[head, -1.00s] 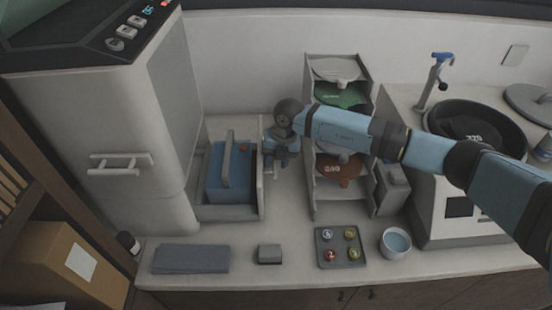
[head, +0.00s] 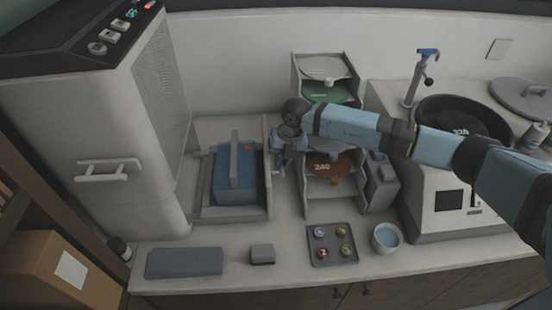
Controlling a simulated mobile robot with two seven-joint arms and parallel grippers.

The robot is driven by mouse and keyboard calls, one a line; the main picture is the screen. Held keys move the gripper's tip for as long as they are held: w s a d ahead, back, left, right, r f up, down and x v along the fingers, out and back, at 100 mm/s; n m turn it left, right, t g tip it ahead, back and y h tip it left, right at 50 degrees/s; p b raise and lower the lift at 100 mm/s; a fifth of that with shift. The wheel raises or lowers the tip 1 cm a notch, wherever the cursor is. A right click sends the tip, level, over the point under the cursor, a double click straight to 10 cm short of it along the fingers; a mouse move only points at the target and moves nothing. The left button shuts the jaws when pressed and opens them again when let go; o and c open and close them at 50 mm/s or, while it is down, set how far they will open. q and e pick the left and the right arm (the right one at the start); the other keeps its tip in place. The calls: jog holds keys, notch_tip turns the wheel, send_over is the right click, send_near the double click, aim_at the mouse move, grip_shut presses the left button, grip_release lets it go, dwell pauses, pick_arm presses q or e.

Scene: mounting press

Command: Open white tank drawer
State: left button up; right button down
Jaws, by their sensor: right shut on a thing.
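The white tank drawer (head: 268,190) stands out from the right side of the tall white press cabinet (head: 90,130). It is partly open and its low light front wall faces right. A blue tank (head: 236,190) with a grey upright bar handle sits inside it. My right gripper (head: 281,166) is at the drawer's front, shut on its handle, which the fingers mostly hide. My left gripper is not in view.
A rack of coloured discs (head: 332,205) stands close to the right of the gripper. A grey mat (head: 184,262), a small block (head: 262,254), a tray of knobs (head: 331,258) and a bowl (head: 386,238) lie along the counter front.

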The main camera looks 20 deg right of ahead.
jog(key=shift+a, duration=0.1)
jog(key=c, duration=1.1)
grip_release()
jog(key=shift+r, duration=0.1)
jog(key=d+r, duration=0.1)
jog(key=r, duration=0.3)
jog(key=r+b, duration=0.1)
jog(key=r, duration=0.4)
jog(key=d+r+b, duration=0.1)
jog(key=r, duration=0.3)
jog(key=shift+s+d+r, duration=0.2)
jog(key=shift+s+d, duration=0.15)
